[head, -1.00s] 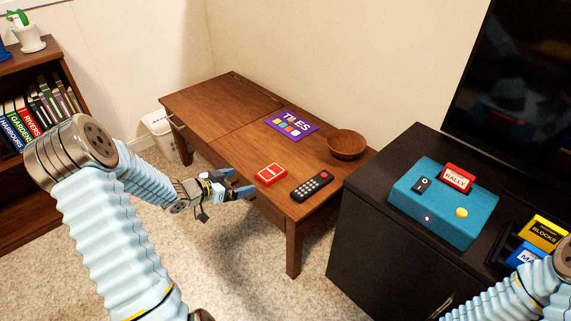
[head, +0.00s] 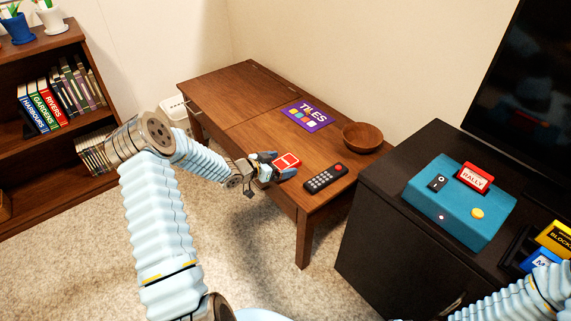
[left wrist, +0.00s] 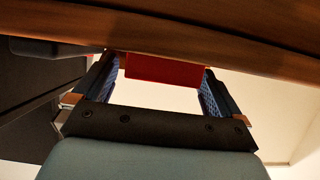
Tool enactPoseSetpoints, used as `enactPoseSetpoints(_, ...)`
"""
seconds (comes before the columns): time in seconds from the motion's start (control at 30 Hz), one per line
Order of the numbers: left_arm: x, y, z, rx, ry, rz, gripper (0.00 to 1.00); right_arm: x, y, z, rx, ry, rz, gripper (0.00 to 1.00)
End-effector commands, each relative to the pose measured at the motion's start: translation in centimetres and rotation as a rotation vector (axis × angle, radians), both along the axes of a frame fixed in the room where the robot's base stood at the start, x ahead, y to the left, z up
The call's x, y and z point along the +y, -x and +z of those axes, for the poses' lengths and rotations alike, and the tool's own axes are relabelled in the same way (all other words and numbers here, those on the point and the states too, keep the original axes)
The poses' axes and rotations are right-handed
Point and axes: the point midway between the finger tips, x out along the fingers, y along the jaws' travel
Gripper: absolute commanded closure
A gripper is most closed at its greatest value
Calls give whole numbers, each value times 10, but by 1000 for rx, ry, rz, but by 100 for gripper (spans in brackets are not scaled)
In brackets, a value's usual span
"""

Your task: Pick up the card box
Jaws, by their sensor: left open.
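The card box (head: 287,161) is a small red box with white markings, lying on the wooden table (head: 240,118) near its front edge. My left gripper (head: 276,167) is open at the table's front edge, with its fingers at the near side of the box. In the left wrist view the red card box (left wrist: 165,71) shows between the tips of the two blue-padded fingers (left wrist: 160,90). I cannot tell whether the fingers touch it. My right arm shows at the lower right of the head view, but its gripper is out of view.
A black remote (head: 325,178) lies just right of the box. A purple TILES box (head: 307,115) and a wooden bowl (head: 362,137) are farther back. A black cabinet (head: 400,180) with a teal console (head: 460,204) stands at right. The table's left part is clear.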

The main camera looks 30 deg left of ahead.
Motion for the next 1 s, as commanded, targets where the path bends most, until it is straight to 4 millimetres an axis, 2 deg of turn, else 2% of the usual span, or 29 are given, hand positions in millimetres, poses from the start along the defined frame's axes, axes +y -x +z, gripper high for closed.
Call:
enactPoseSetpoints(0.2, 0, -1, -1, 0, 0, 1, 1, 0, 0, 0, 0, 0, 0, 57)
enactPoseSetpoints(0.23, 0, -1, -1, 0, 0, 1, 4, 0, 0, 0, 0, 0, 0, 57)
enactPoseSetpoints(0.6, 0, -1, 0, 0, 0, 1, 59, 0, 0, 0, 0, 0, 0, 57)
enactPoseSetpoints(0.87, 0, -1, 2, -1, -1, 1, 59, 0, 0, 0, 0, 0, 0, 57)
enactPoseSetpoints(1.0, 0, -1, 12, -3, -1, 0, 59, 0, 0, -1, 0, 0, 0, 57)
